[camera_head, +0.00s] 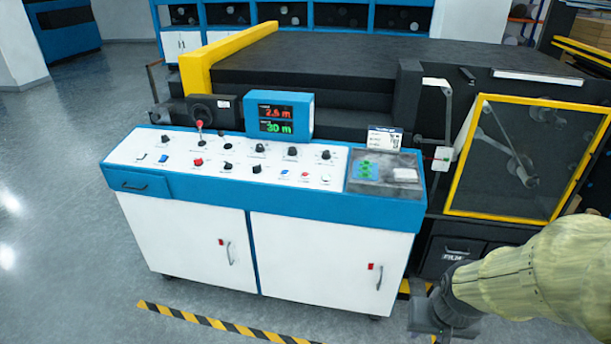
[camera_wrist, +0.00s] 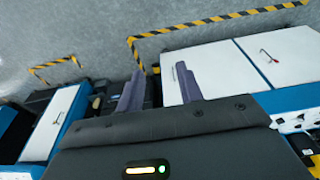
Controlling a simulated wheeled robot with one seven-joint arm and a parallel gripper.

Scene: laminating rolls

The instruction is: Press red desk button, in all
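The control desk (camera_head: 230,191) is blue and white, with a sloped white panel of knobs and buttons. A red button (camera_head: 198,162) sits in the panel's front row, left of the middle. A smaller red button (camera_head: 305,174) lies farther right, next to a blue one. A lever with a red knob (camera_head: 200,124) stands at the panel's back edge. My gripper (camera_head: 432,315) is low at the right, in front of the machine and well apart from the panel. In the wrist view my gripper (camera_wrist: 159,72) has its two fingers spread, with nothing between them. The red buttons cannot be made out there.
A display (camera_head: 279,114) with red and green figures stands behind the panel. The black laminating machine (camera_head: 330,60) and its yellow-framed guard (camera_head: 525,160) fill the back and right. Yellow-black floor tape (camera_head: 215,322) runs before the desk. The grey floor at left is clear.

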